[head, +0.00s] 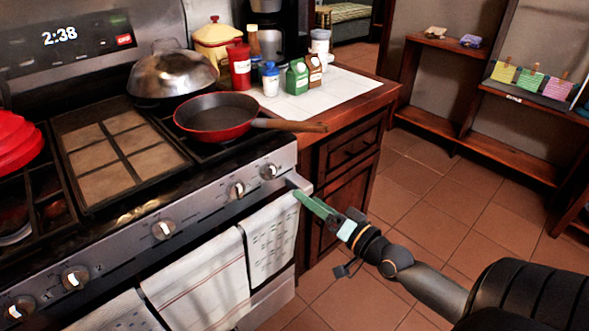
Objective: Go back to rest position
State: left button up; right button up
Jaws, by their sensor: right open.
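My right gripper (318,208) shows in the middle of the head view, its arm coming in from the lower right. Its green fingers point to the upper left, close to the right end of the oven handle (297,183). The fingers are seen nearly edge-on, and nothing shows held between them. I cannot tell whether they touch the handle. My left gripper is not in view.
A red frying pan (215,118) sits on the stove (160,228), its wooden handle reaching over the counter edge. A domed lid (172,72) is behind it. Towels (197,268) hang on the oven front. Shelves (520,135) stand at the right; the tiled floor (430,215) between is clear.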

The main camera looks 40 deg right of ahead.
jog(key=s+a+f+n+g+y, duration=0.1)
jog(key=s+a+f+n+g, duration=0.4)
jog(key=a+f, duration=0.55)
jog(key=s+a+f+n+g+y, duration=0.1)
jog(key=s+a+f+n+g, duration=0.35)
jog(key=s+a+f, duration=0.5)
pick_arm(q)
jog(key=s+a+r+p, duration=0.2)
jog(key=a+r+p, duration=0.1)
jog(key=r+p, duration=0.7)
jog(key=p, duration=0.4)
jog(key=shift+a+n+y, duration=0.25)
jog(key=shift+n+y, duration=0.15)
pick_arm(e)
notch_tip(320, 180, up, 9)
jog(key=shift+s+d+n+t+h, duration=0.25)
jog(key=shift+d+n+t+h, duration=0.1)
jog(key=shift+d+t+h, duration=0.1)
